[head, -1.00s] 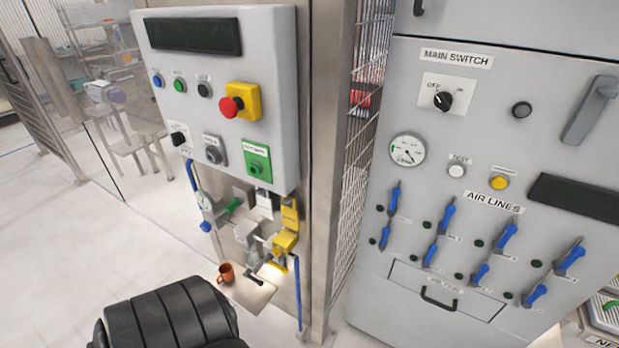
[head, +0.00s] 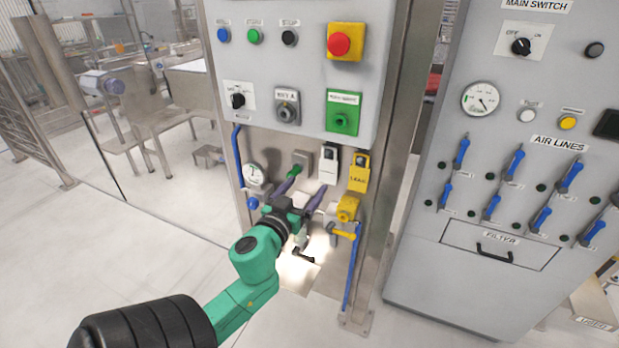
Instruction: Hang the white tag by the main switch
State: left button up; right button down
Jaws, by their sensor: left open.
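The white tag (head: 329,165) hangs below the grey control panel, just left of a yellow tag (head: 359,173). My left gripper (head: 309,181) is open and empty, fingers pointing up and away, just below and left of the white tag. I cannot tell whether a finger touches it. The main switch (head: 521,46) is a black knob on a white plate on the grey cabinet at right, set between OFF and ON markings. Its label (head: 537,5) is cut by the top edge. My right gripper is not in view.
A yellow valve (head: 347,209) and a pressure gauge (head: 254,174) flank the gripper. A steel post (head: 398,150) stands between panel and cabinet. Blue air-line handles (head: 516,160) stick out of the cabinet. A red emergency button (head: 339,44) projects from the panel.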

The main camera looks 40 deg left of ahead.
aim_at(326, 160)
pick_arm(q)
jog(key=p+x, duration=0.1)
jog(key=x, duration=1.3)
jog(key=shift+w+a+f, duration=0.1)
jog(key=shift+w+a, duration=0.05)
jog(key=c, duration=1.4)
jog(key=shift+s+r+p, duration=0.25)
jog(key=shift+r+p, duration=0.25)
jog(key=shift+p, duration=0.05)
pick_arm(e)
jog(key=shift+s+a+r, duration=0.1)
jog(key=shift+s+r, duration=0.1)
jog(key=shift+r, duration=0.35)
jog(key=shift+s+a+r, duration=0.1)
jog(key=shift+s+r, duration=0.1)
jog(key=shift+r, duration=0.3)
pick_arm(q)
jog(key=shift+v, duration=2.55)
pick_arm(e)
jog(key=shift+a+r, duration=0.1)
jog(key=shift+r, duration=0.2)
pick_arm(q)
jog(key=shift+p, duration=0.3)
